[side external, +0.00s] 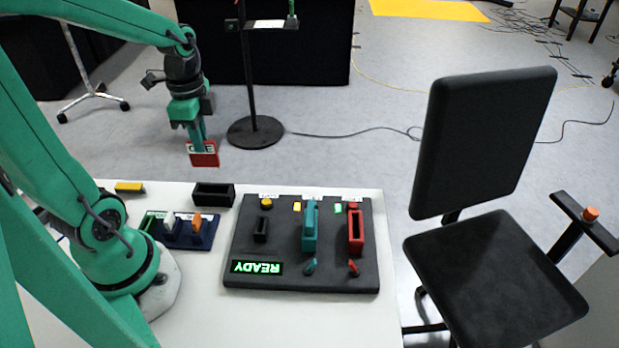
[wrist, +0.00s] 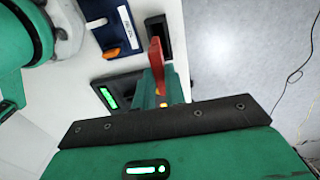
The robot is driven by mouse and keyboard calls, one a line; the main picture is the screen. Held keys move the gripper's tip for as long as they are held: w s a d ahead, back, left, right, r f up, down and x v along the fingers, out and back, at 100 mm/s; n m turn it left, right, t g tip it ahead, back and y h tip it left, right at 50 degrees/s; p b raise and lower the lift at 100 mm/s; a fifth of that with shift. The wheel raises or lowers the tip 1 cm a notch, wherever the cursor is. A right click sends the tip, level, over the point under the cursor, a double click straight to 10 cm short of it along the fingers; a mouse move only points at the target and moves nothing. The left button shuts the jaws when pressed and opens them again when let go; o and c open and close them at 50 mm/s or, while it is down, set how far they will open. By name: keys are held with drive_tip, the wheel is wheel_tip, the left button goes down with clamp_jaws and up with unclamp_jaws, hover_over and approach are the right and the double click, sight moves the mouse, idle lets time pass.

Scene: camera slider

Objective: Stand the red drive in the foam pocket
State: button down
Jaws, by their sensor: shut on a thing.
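The red drive (side external: 204,159) is held between the fingers of my gripper (side external: 200,141), up in the air in the side view. In the picture it shows above the far edge of the table. In the wrist view the red drive (wrist: 156,58) points up the picture from between the fingers. A small black open-topped box (side external: 213,194), which looks like the foam pocket, stands near the table's far edge, below the drive and apart from it. The box also shows in the wrist view (wrist: 166,35), partly behind the drive. Its inside is dark.
A blue rack (side external: 182,232) with white and orange pieces stands left of a dark panel (side external: 320,276). The panel carries a READY display, a teal block (side external: 310,230) and a red block (side external: 355,232). A yellow piece (side external: 130,187) lies at the far left of the table (side external: 200,283).

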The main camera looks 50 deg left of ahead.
sight(207, 166)
drive_tip(key=shift+f, duration=0.15)
drive_tip(key=shift+f, duration=2.75)
drive_tip(key=shift+f, duration=2)
drive_tip(key=c, duration=1.4)
unclamp_jaws()
drive_tip(key=shift+r, duration=0.15)
drive_tip(key=shift+r, duration=3.8)
